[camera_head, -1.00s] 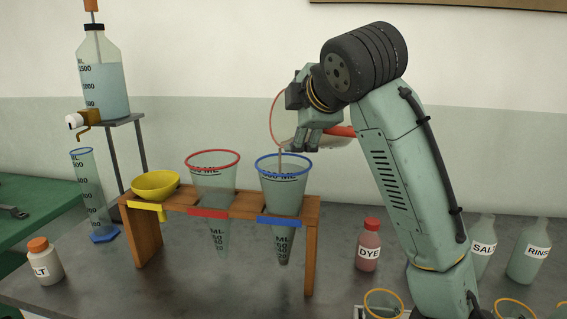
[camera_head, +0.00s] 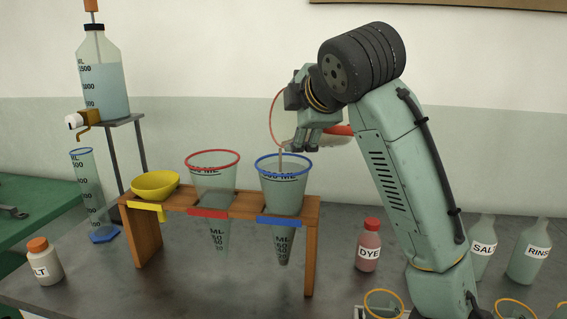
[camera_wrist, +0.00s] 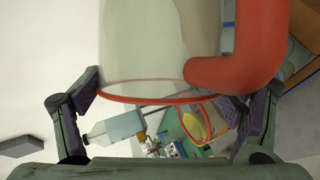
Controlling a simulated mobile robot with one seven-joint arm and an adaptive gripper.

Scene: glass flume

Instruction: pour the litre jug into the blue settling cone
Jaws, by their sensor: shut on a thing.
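The litre jug is clear, with a red rim and red handle (camera_head: 340,130). It is tilted on its side above the blue settling cone (camera_head: 284,195), its lip to the left. A thin stream falls from it inside the cone's blue rim, and liquid stands high in the cone. My gripper (camera_head: 306,142) is shut on the jug and partly hides its body. In the wrist view, the jug's red rim (camera_wrist: 150,99) lies between the two fingers. The blue cone hangs upright in the right end of the wooden rack (camera_head: 145,235).
A red-rimmed cone (camera_head: 212,185) and a yellow bowl (camera_head: 156,184) sit in the rack to the left. A measuring cylinder (camera_head: 88,190) and a tapped bottle (camera_head: 104,85) stand farther left. A dye bottle (camera_head: 368,248) and yellow-rimmed vessels (camera_head: 384,300) are near my arm.

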